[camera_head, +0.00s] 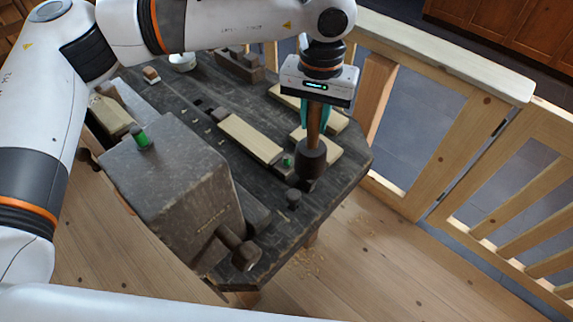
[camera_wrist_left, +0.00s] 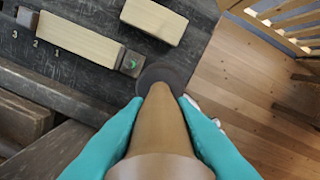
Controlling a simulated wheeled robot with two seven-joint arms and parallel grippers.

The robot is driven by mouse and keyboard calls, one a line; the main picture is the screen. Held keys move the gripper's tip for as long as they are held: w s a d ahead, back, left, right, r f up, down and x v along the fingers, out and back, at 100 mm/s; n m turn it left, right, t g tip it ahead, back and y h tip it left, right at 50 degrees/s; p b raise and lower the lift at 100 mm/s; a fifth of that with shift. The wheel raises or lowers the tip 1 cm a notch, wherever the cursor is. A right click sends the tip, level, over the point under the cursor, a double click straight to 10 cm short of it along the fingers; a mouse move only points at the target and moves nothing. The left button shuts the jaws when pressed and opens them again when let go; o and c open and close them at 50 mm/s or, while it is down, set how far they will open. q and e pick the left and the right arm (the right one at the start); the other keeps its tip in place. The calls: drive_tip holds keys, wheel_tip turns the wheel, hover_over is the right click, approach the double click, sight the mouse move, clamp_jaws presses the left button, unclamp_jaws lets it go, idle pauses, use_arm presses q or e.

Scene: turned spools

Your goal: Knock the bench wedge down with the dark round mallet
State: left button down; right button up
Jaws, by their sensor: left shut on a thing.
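My left gripper (camera_head: 314,115) has teal fingers shut on the wooden handle of the dark round mallet (camera_head: 311,157). The handle points down, with the dark head at its lower end over the bench. In the left wrist view the mallet head (camera_wrist_left: 163,74) is partly hidden behind the handle. A dark block with a green mark (camera_head: 286,163), which looks like the bench wedge, sits at the near end of a pale board, just left of the mallet head. It also shows in the left wrist view (camera_wrist_left: 131,63). I cannot tell whether head and bench touch. My right gripper is out of view.
The dark bench (camera_head: 335,170) bears pale boards (camera_head: 250,138), a small dark peg (camera_head: 293,198) and a white bowl (camera_head: 183,62). A large dark vise block (camera_head: 175,180) with a green peg stands front left. A wooden railing (camera_head: 440,170) is at right.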

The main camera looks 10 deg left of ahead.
use_arm(q)
drive_tip(key=shift+r+p, duration=1.15)
drive_tip(key=shift+r, duration=1.75)
drive_tip(key=shift+f, duration=0.1)
